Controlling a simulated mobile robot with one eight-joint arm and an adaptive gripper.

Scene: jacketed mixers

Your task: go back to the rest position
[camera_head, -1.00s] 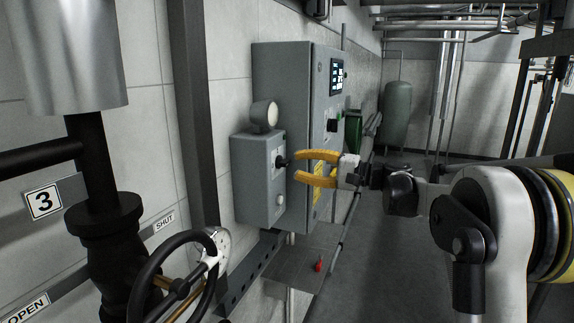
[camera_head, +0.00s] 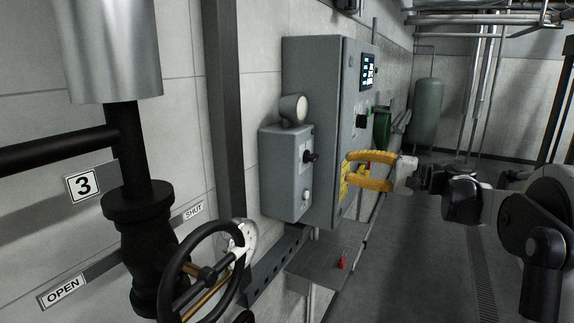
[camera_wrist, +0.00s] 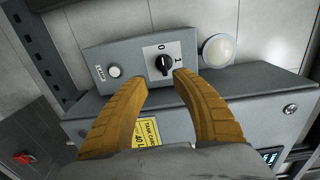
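My gripper (camera_head: 352,169) has yellow fingers and is open and empty. In the head view it is to the right of the small grey switch box (camera_head: 285,172), with a gap between the fingertips and the box's black rotary knob (camera_head: 309,157). In the wrist view the fingers (camera_wrist: 160,82) are spread apart, with the knob (camera_wrist: 164,65) beyond and between their tips. The knob sits on a white plate marked 0 and 1, and its pointer appears to be toward the 1.
A large grey cabinet (camera_head: 310,110) with a lit screen stands behind the switch box. A round lamp (camera_head: 294,109) sits on top of the box. A black handwheel (camera_head: 203,275) and pipe are at left. A grey shelf (camera_head: 325,262) carries a red item (camera_head: 342,263). Floor at right is clear.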

